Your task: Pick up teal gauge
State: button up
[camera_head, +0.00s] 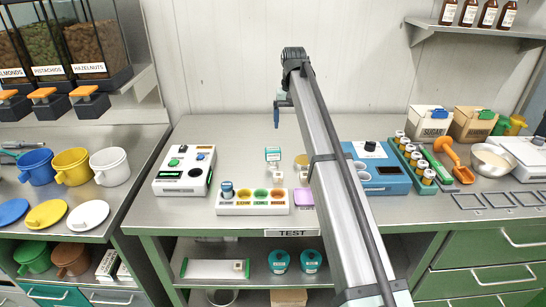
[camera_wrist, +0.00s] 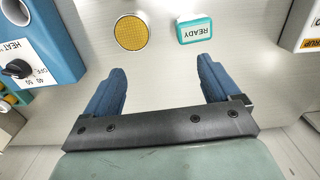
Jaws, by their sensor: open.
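No thing is plainly marked as the teal gauge. A small teal-framed piece reading READY (camera_head: 273,154) stands on the worktop; it also shows in the wrist view (camera_wrist: 195,30), upside down. Two round teal items (camera_head: 279,262) (camera_head: 311,261) sit on the shelf below. A cylinder with a dark blue-teal top (camera_head: 227,188) stands in the left slot of the white rack. My gripper (camera_head: 277,118) is above the back of the worktop. In the wrist view its blue fingers (camera_wrist: 161,75) are apart, with nothing between them; the READY piece lies beyond them.
A round yellow-topped piece (camera_wrist: 131,32) lies beside the READY piece. The white rack (camera_head: 252,209) is in front, a white device (camera_head: 185,170) at left, a blue heater (camera_head: 385,175) at right. My arm hides part of the worktop. The back of the worktop is largely clear.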

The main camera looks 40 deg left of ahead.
jog(key=r, duration=0.1)
send_over(273, 149)
jog(key=f, duration=0.8)
jog(key=shift+w+a+f, duration=0.15)
jog(key=shift+a, duration=0.1)
jog(key=shift+d+f, duration=0.2)
jog(key=shift+f, duration=2.4)
jog(key=shift+c, duration=0.3)
jog(key=c, duration=1.1)
